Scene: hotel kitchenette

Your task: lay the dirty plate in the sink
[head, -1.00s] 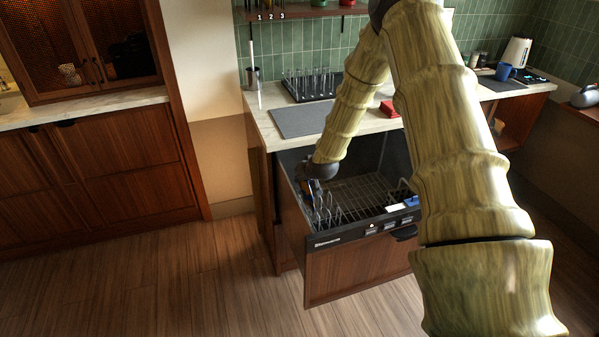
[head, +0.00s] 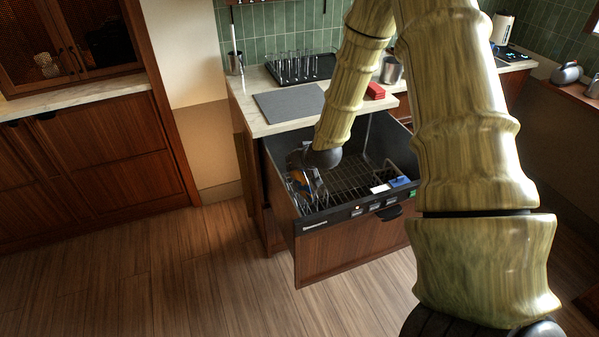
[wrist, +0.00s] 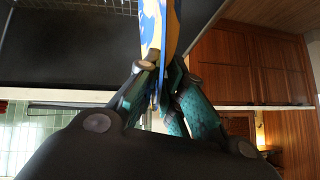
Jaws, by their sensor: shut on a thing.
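My gripper (wrist: 160,82) is shut on a plate (wrist: 153,30), seen nearly edge-on in the wrist view with a blue, white and yellow pattern. In the head view my gripper (head: 308,182) is low inside the left part of an open dishwasher drawer (head: 345,255), by the rack's wire tines. The plate is mostly hidden there by my gripper and the rack. I cannot tell whether it touches the rack. No sink is recognizable in the current views.
The dishwasher rack (head: 350,180) holds blue and white items (head: 398,182) at right. Above are a grey mat (head: 288,103), a tray of glasses (head: 298,70), a red item (head: 375,91) and a metal pot (head: 391,71). The wooden floor at left is clear.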

